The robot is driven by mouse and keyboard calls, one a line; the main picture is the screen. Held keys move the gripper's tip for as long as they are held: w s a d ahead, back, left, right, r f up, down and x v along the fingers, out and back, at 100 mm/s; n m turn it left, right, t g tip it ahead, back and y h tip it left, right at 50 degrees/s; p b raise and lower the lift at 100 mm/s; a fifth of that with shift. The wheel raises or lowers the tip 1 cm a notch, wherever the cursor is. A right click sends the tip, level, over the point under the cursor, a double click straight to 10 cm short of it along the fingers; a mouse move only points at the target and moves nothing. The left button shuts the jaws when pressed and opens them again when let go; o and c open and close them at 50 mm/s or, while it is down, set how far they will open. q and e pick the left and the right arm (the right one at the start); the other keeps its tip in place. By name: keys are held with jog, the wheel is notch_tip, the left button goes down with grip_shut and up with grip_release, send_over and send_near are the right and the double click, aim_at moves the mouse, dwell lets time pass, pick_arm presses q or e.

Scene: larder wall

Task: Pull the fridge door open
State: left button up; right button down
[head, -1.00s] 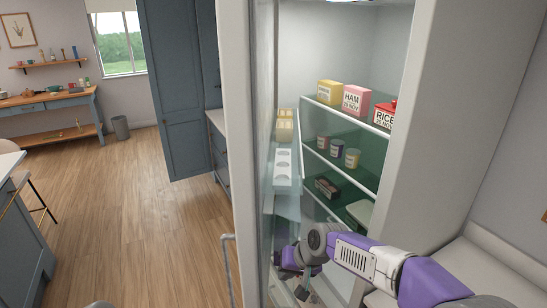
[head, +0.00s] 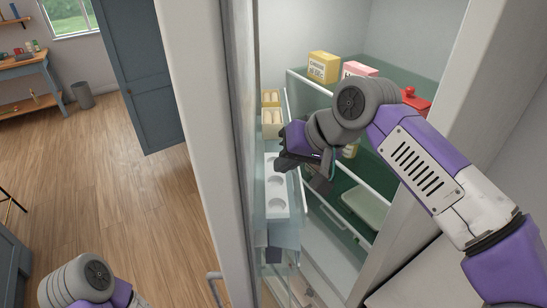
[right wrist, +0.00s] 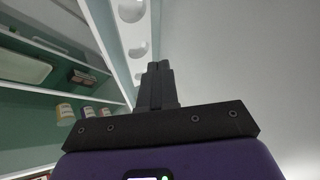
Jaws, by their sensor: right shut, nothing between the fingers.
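The fridge door (head: 195,120) stands partly open. Its white edge and its inner face show left of the fridge interior. Its handle (head: 216,290) is on the outer side, low in the head view. My right gripper (head: 284,162) is shut and empty. It is between the door's inner face and the shelves, in front of the door's egg rack (head: 277,200). I cannot tell whether it touches the door. In the right wrist view its closed fingers (right wrist: 156,82) point along the door rack. My left arm shows at the lower left, its gripper out of view.
Inside the fridge, glass shelves hold a yellow box (head: 323,67), a pink box (head: 359,69) and a red container (head: 413,100). A blue-grey cabinet (head: 135,70) stands behind the door at the left. The wooden floor (head: 120,200) left of the door is clear.

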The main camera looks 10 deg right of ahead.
aim_at(264, 192)
jog(key=x, duration=0.8)
jog(key=shift+a+f+b, duration=0.25)
jog(key=shift+f+b, duration=0.05)
jog(key=shift+a, duration=0.1)
